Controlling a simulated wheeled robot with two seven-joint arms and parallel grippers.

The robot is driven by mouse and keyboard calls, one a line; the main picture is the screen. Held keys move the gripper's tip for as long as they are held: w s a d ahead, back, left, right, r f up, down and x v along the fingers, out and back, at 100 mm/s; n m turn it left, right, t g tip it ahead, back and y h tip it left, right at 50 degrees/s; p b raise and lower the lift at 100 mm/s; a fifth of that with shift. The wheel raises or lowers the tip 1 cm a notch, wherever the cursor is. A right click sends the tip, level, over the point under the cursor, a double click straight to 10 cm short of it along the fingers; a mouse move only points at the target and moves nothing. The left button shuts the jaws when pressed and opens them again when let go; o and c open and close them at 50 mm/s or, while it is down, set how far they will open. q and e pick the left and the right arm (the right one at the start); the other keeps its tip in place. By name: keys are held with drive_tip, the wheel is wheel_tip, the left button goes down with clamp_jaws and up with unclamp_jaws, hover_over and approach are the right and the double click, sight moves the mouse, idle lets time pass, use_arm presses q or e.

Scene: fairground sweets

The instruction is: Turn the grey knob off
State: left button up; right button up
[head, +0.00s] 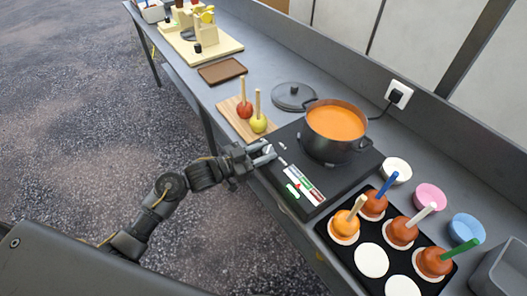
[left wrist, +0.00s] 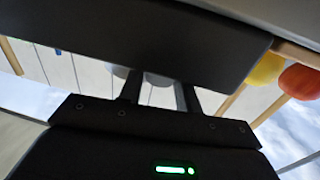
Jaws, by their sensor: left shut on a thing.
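The grey knob (head: 268,149) is on the front left part of the black cooker (head: 322,188), mostly hidden by my gripper. My left gripper (head: 265,153) reaches in from the left and is shut on the knob. In the left wrist view the two dark fingers (left wrist: 160,92) point at the cooker's dark edge, with a grey rounded shape between them. A pot (head: 333,148) of orange liquid stands on the cooker. The cooker's panel (head: 303,184) shows white, red and green marks. I cannot read the knob's setting. My right gripper is not in view.
A wooden board (head: 239,127) with a red and a yellow apple on sticks lies left of the cooker, near a grey lid (head: 293,93). A black tray (head: 417,280) of coated apples is at the right, with small bowls behind. A plug (head: 395,97) sits in the wall.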

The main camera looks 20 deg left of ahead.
use_arm(q)
drive_tip(key=shift+s+d+r+n+t+y+p, duration=0.1)
drive_tip(key=shift+n+t+y+p, duration=0.4)
drive_tip(key=shift+t+y, duration=0.1)
drive_tip(key=shift+s+d+n+t+y+p, duration=0.1)
drive_tip(key=shift+n+t+y+p, duration=0.3)
drive_tip(key=shift+n+t+y, duration=0.15)
drive_tip(key=n+t+y+p, duration=0.1)
drive_tip(key=n+y, duration=0.1)
drive_tip(key=shift+d+t+y, duration=0.1)
drive_tip(key=shift+t+y, duration=0.15)
drive_tip(key=shift+y, duration=0.1)
drive_tip(key=shift+d+n+t+y, duration=0.1)
drive_tip(key=shift+n+t+y, duration=0.65)
drive_tip(key=shift+y, duration=0.55)
drive_tip(key=shift+n+y, duration=0.3)
drive_tip(key=o, duration=1)
drive_tip(key=shift+c, duration=0.2)
drive_tip(key=b+v, duration=0.2)
drive_tip(key=v, duration=0.8)
drive_tip(key=shift+s, duration=0.4)
